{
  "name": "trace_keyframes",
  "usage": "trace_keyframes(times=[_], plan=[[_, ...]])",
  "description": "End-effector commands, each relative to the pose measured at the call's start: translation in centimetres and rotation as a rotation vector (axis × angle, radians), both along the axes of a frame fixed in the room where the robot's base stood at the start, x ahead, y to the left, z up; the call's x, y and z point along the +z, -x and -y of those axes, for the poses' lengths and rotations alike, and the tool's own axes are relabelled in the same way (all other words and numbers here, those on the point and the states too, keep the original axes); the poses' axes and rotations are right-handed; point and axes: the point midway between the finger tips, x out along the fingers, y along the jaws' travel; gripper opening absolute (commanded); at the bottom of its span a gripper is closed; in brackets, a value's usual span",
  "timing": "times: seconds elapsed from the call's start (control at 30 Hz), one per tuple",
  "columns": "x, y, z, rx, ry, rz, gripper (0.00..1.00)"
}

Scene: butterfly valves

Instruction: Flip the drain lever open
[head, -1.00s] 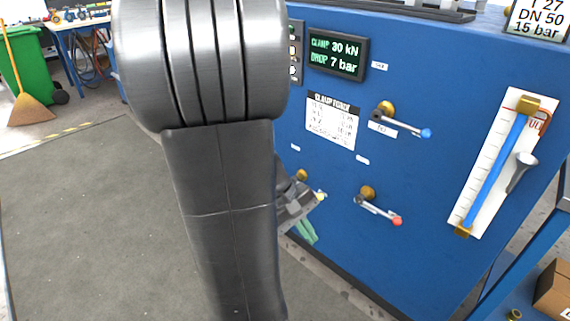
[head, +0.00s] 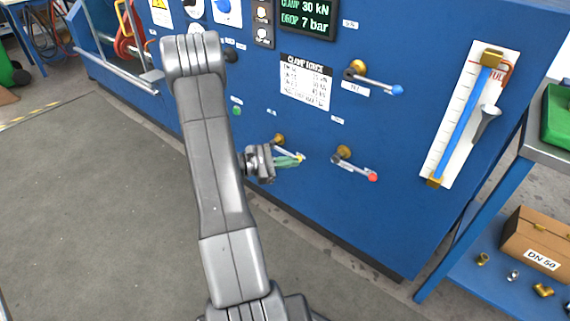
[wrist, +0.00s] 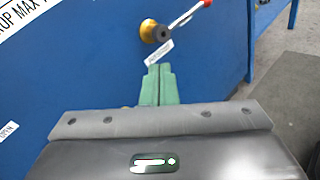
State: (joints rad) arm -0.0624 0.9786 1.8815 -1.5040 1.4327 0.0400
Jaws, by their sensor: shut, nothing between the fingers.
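Three small brass valves with levers are on the blue panel in the head view: a blue-tipped lever (head: 376,83) above, a red-tipped lever (head: 355,166) below it, and a yellow-tipped lever (head: 289,151) at lower left. I cannot read which label says drain. My gripper (head: 297,161) has green fingers, shut and empty, pointing right close by the yellow tip; I cannot tell whether they touch it. In the wrist view my gripper (wrist: 159,70) points toward the small label beneath the red-tipped lever (wrist: 185,20). The yellow-tipped lever is not clearly visible there.
The blue panel (head: 240,185) also carries a display (head: 307,18), a clamp force chart (head: 306,82) and a sight gauge (head: 470,115). A blue-framed bench with a DN 50 box (head: 540,245) stands at right. Open grey floor (head: 90,200) lies at left.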

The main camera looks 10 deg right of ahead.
Motion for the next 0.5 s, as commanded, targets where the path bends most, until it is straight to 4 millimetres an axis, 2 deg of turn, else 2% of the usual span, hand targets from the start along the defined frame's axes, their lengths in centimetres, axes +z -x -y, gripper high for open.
trace_keyframes(times=[0.03,0.2,0.5], plan=[[-1.2,-0.8,-0.3,0.040,0.028,-0.028,0.00],[-4.6,-3.8,-1.7,0.191,0.121,-0.102,0.00],[-11.8,-7.2,-5.3,0.463,0.247,-0.201,0.00]])
